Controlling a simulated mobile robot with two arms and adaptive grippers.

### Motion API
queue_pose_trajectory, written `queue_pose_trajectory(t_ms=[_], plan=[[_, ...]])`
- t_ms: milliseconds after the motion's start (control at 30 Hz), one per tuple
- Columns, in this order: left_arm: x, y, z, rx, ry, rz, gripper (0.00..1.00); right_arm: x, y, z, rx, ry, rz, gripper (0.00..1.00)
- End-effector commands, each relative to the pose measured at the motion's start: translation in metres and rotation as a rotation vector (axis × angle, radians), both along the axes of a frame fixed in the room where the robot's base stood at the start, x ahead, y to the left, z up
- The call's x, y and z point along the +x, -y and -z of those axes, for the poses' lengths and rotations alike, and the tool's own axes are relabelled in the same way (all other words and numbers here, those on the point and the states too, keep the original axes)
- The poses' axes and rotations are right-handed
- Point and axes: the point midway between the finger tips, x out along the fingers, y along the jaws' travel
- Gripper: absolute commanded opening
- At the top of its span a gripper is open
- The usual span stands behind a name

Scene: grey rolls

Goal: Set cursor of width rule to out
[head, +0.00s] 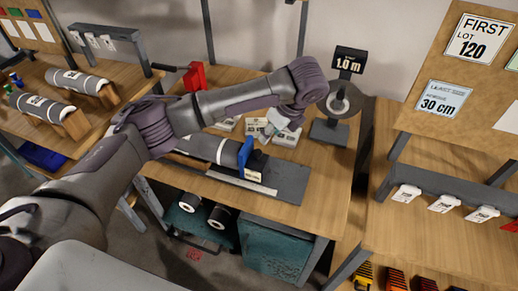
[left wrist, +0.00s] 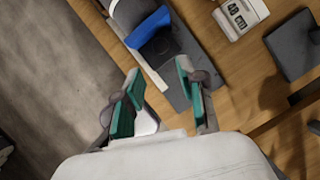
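The width rule is a dark flat plate (head: 288,181) with a pale scale strip (head: 235,181) along its front edge, on the middle bench. Its blue cursor (head: 245,153) stands upright by the end of a grey roll (head: 207,146). In the left wrist view the blue cursor (left wrist: 148,28) is at the top, beyond the fingertips, with the dark plate (left wrist: 178,92) below it. My left gripper (head: 272,122) hangs above and behind the cursor, apart from it. Its teal-padded fingers (left wrist: 159,75) are spread with nothing between them. My right gripper is not in view.
White label boxes (head: 278,134) lie behind the rule. A dark stand with a "1.0 m" sign (head: 349,60) is at the bench's back right. A red object (head: 194,76) is at the back left. The bench's right front is clear. A shelf with tags (head: 445,204) is at right.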

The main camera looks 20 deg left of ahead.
Motion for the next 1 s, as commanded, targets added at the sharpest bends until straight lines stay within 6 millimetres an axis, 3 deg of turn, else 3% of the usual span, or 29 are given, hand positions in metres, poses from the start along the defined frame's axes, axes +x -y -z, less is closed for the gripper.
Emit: queue_pose_trajectory(t_ms=[300, 500, 700, 1000], plan=[[0.01, -0.025, 0.062, 0.001, -0.003, -0.003, 0.4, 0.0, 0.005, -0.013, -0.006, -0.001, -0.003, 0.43], [0.015, -0.035, 0.092, 0.001, 0.0, -0.004, 0.4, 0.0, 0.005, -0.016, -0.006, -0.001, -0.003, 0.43], [0.018, -0.039, 0.105, -0.002, 0.002, -0.001, 0.4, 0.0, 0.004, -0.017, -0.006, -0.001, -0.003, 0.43], [0.018, -0.04, 0.106, -0.002, 0.002, 0.0, 0.36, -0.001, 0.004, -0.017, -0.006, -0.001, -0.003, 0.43]])
